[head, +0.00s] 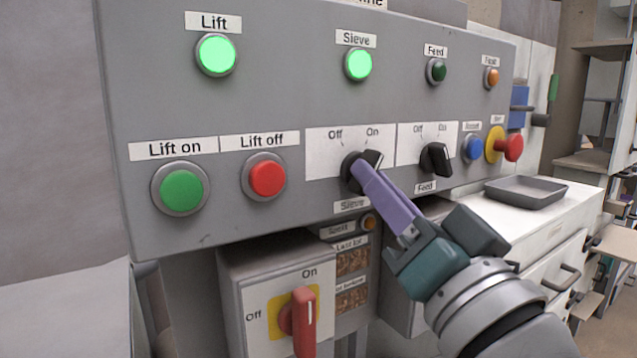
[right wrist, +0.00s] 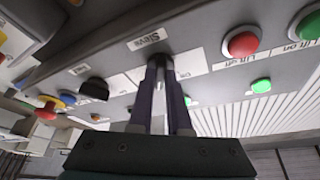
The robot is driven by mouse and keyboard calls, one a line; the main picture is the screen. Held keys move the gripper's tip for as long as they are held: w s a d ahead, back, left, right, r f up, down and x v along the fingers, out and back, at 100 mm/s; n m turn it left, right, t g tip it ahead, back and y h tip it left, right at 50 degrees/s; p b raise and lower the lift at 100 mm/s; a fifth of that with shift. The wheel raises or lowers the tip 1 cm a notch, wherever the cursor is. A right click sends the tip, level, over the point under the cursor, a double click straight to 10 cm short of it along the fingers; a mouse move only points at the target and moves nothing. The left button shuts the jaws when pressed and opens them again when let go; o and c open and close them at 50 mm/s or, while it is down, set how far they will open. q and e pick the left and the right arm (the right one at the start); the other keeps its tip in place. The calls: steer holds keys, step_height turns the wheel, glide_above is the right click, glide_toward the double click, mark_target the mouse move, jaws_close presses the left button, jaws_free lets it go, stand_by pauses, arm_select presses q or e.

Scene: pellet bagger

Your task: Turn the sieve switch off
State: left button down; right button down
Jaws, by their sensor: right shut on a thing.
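The sieve switch (head: 374,159) is a black rotary knob on a white plate marked Off at left and On at right. The visible end of the knob leans up and right, toward On. The sieve lamp (head: 358,65) above it glows green. My right gripper (head: 361,167) has its purple fingers shut on the knob and hides part of it. In the right wrist view the fingertips (right wrist: 161,66) close around the dark knob, beside the upside-down Sieve label (right wrist: 147,39). My left gripper is not in view.
The feed switch (head: 436,158) sits just right of my fingers. The red lift-off button (head: 264,177) and green lift-on button (head: 181,188) are to the left. A red emergency button (head: 512,148) is at the right. A red-handled main switch (head: 303,318) stands below.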

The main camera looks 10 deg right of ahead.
steer(key=shift+n+y, duration=0.4)
steer(key=shift+n, duration=0.1)
steer(key=shift+w+d+n+g+y, duration=0.15)
steer(key=shift+n+g+y, duration=0.3)
steer(key=shift+n+y, duration=1.55)
steer(key=shift+s+d+n+g+y, duration=0.1)
steer(key=shift+n+g+y, duration=0.45)
steer(key=shift+n, duration=2.9)
steer(key=shift+w+d+n+g+y, duration=0.15)
steer(key=shift+n+g+y, duration=0.25)
steer(key=shift+n+y, duration=1.6)
steer(key=shift+n+h, duration=0.65)
steer(key=shift+n, duration=0.3)
steer(key=c, duration=0.9)
jaws_free()
steer(key=shift+o, duration=0.2)
